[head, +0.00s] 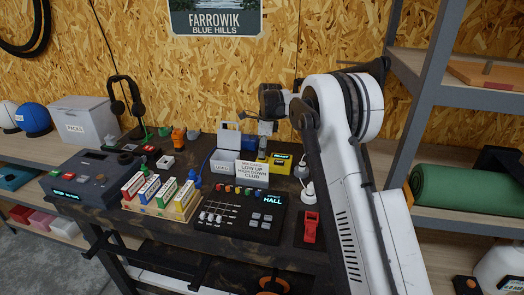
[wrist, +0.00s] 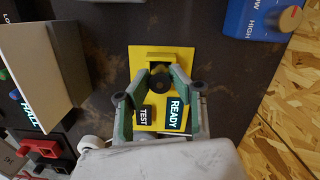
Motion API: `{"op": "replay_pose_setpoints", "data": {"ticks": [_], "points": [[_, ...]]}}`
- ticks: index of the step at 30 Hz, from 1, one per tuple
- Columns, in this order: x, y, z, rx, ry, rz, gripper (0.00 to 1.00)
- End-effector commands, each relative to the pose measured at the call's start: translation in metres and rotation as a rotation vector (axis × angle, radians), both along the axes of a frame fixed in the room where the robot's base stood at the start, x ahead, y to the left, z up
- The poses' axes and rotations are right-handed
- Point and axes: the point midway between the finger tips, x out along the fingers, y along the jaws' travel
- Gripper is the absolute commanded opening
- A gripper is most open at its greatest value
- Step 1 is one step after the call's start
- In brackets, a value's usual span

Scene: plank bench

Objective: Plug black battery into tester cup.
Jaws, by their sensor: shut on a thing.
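The yellow tester (wrist: 185,55) lies under my gripper in the wrist view, with a TEST label and a lit READY panel (wrist: 174,112). In the head view the tester (head: 281,163) stands at the back right of the bench. My gripper (wrist: 159,78) is shut on the black battery (wrist: 158,83), whose round dark end shows between the green-lined fingers. The battery is over the far part of the tester; the cup is largely hidden by it and the fingers. I cannot tell whether the battery is inside the cup or above it. My gripper (head: 267,127) is small in the head view.
A black mixer panel (head: 238,215) lies in front. White bottle-like things (head: 306,188) stand to the right. A blue box (wrist: 262,18) is near in the wrist view.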

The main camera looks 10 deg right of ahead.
Motion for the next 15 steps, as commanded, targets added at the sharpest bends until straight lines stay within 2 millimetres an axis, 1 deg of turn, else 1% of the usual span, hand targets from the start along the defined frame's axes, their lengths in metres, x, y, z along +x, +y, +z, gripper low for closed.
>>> {"op": "replay_pose_setpoints", "data": {"ticks": [15], "points": [[0.0000,0.0000,-0.0118,0.000,0.000,0.000,0.00]]}}
